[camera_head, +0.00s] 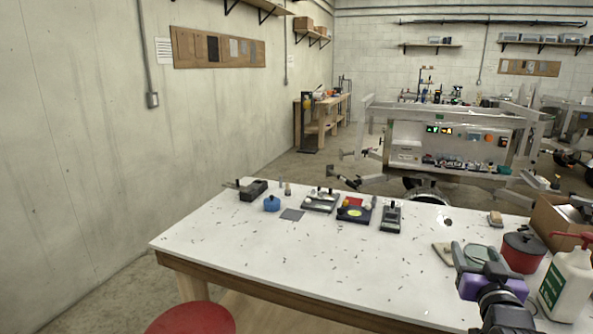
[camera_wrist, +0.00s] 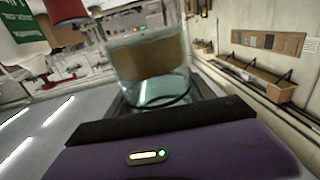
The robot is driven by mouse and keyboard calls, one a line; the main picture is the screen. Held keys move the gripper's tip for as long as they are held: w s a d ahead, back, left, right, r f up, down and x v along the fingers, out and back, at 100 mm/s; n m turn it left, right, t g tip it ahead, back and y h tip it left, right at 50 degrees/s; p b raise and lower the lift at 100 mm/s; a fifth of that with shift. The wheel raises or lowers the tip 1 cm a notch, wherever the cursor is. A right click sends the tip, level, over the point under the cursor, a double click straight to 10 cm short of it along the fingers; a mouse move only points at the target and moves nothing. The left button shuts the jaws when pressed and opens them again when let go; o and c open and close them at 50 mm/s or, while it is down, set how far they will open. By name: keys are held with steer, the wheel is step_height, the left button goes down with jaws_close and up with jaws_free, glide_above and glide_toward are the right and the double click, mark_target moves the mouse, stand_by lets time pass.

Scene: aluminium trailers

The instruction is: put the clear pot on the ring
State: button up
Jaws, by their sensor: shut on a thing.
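The clear pot (camera_head: 482,252) is a see-through, greenish vessel at the right of the table in the head view. It also shows in the wrist view (camera_wrist: 150,62), tilted in the picture, right in front of my gripper. My gripper (camera_head: 484,266) is shut on the clear pot, with its purple body on the near side. A dark curved line shows through the glass near the pot's lower part. A flat beige piece (camera_head: 442,255) lies just left of the pot and is partly hidden by it; I cannot tell whether it is the ring.
A red pot (camera_head: 522,251) and a white pump bottle (camera_head: 566,285) stand close on the right, with a cardboard box (camera_head: 562,220) behind. Several dark devices, including a scale (camera_head: 320,202), line the far edge. The table's middle (camera_head: 290,250) holds only small scattered bits.

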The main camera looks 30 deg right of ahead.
steer(key=w+a+f+n+t+y, duration=0.2)
steer(key=w+a+f+y, duration=0.15)
steer(key=a+f, duration=0.5)
steer(key=w+a+f+n+t+y, duration=0.2)
steer(key=w+a+f, duration=0.2)
steer(key=a+f, duration=0.5)
steer(key=s+a+f+n+y, duration=0.1)
steer(key=a+f, duration=0.3)
steer(key=a, duration=0.4)
steer(key=s+a+f+n+t+y, duration=0.1)
steer(key=s+a+f+n+y, duration=0.1)
steer(key=a, duration=0.6)
steer(key=s+a+f+n+y, duration=0.2)
steer(key=s+a+f+y, duration=0.1)
steer(key=a+f, duration=0.5)
steer(key=shift+f+y, duration=0.15)
steer(key=shift+y, duration=0.6)
steer(key=shift+d, duration=0.1)
